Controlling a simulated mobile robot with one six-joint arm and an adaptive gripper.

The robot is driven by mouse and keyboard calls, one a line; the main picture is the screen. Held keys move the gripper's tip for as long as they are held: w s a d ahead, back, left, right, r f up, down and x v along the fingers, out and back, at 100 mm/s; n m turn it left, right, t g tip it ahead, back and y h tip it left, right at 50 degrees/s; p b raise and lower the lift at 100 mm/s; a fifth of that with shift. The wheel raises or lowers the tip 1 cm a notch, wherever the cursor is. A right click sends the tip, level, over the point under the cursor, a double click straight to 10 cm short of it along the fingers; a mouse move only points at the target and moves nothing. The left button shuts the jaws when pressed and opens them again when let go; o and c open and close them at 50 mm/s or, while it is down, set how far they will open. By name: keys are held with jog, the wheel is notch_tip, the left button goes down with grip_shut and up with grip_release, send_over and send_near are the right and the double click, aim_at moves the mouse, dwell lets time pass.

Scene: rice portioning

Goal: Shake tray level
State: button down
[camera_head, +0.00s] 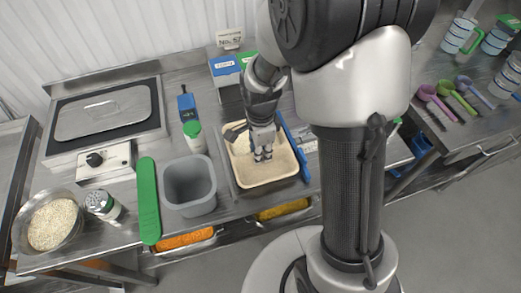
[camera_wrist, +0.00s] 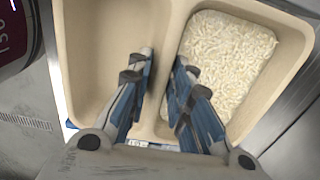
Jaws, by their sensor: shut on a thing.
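The beige tray (camera_head: 243,178) sits on the counter in the head view, below my arm. In the wrist view the tray (camera_wrist: 92,70) shows two compartments with a divider between them. White rice (camera_wrist: 228,60) lies in the right compartment as a fairly even layer that leaves bare margins; the left compartment looks empty. My gripper (camera_head: 263,156) reaches down into the tray. In the wrist view my gripper (camera_wrist: 161,66) has one finger on each side of the divider and is shut on it. The near end of the rice is partly hidden by the right finger.
A bowl of grain (camera_head: 50,225) is at far left. A blue strip (camera_head: 292,147) lies close along the tray's right side.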

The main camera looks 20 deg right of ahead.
jog(key=c, duration=1.4)
grip_release()
jog(key=shift+o, duration=0.2)
notch_tip(320, 180, up, 11)
jog(key=s+r+n+t, duration=0.2)
jog(key=s+r+n, duration=0.3)
jog(key=s+n, duration=0.3)
jog(key=s+r+n+t, duration=0.2)
jog(key=s+r+n, duration=0.4)
jog(key=s+n, duration=0.3)
jog(key=shift+d+n+t, duration=0.15)
jog(key=shift+n+t, duration=0.15)
jog(key=shift+n, duration=0.2)
